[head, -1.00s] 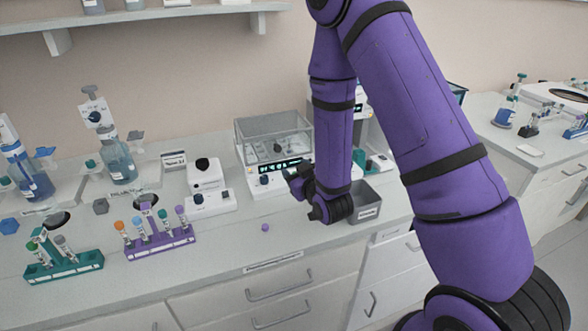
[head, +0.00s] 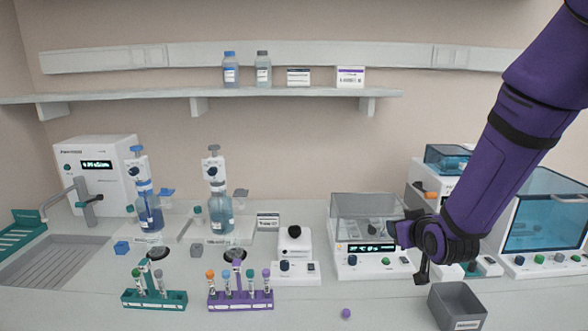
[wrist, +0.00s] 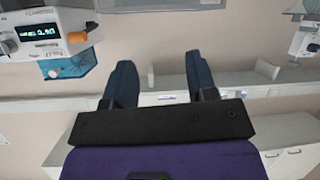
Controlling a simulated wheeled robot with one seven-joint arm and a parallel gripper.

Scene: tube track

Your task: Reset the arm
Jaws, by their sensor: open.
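My gripper (head: 422,277) hangs at the right of the head view, on the purple arm, in front of the clear-lidded instrument and just above and left of the grey bin. In the wrist view its two dark blue fingers (wrist: 163,85) stand apart with nothing between them. The wrist view shows wall, a shelf edge and an instrument with a lit display beyond the fingers.
A grey bin (head: 457,307) stands below my gripper. A clear-lidded instrument (head: 367,243) stands behind it. A purple rack (head: 240,300) and a teal rack (head: 154,300) hold tubes. A small purple cap (head: 346,313) lies on the bench. Bottle dispensers (head: 219,214) stand behind the racks.

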